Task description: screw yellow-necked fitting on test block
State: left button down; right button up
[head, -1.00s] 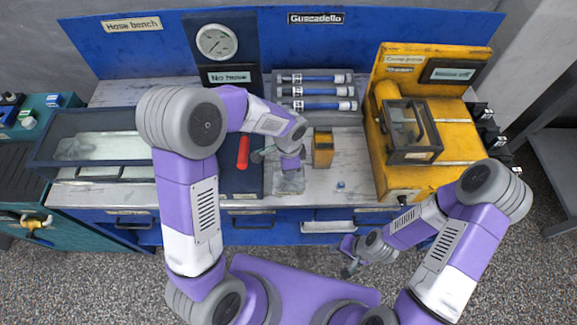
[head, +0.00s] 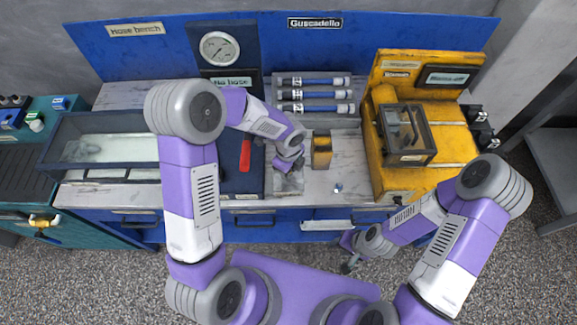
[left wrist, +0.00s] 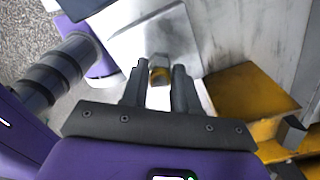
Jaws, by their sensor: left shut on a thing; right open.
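My left gripper (head: 290,170) is over the bench, above a pale grey metal plate or block (head: 289,186), which may be the test block. In the left wrist view, the fingers (left wrist: 160,80) are shut on a small grey part with a yellow band, the yellow-necked fitting (left wrist: 160,73). The pale plate (left wrist: 150,38) lies beyond the fingertips. I cannot tell whether the fitting touches it. My right gripper (head: 349,263) is open and empty, low in front of the bench.
A small blue part (head: 338,188) lies on the bench. A yellow machine (head: 440,150) stands at the right. Blue-and-white hoses (head: 313,95) lie in a rack behind.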

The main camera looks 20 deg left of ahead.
pick_arm(q)
jog(key=shift+m, duration=0.9)
jog(key=shift+r+m+p, duration=0.1)
jog(key=shift+m+p, duration=0.9)
jog(key=shift+p, duration=0.05)
jog(key=m+p, duration=0.1)
jog(key=m, duration=0.1)
jog(key=shift+m+p, duration=0.3)
jog(key=shift+m, duration=0.1)
jog(key=shift+f+m, duration=0.2)
jog(key=shift+m, duration=0.2)
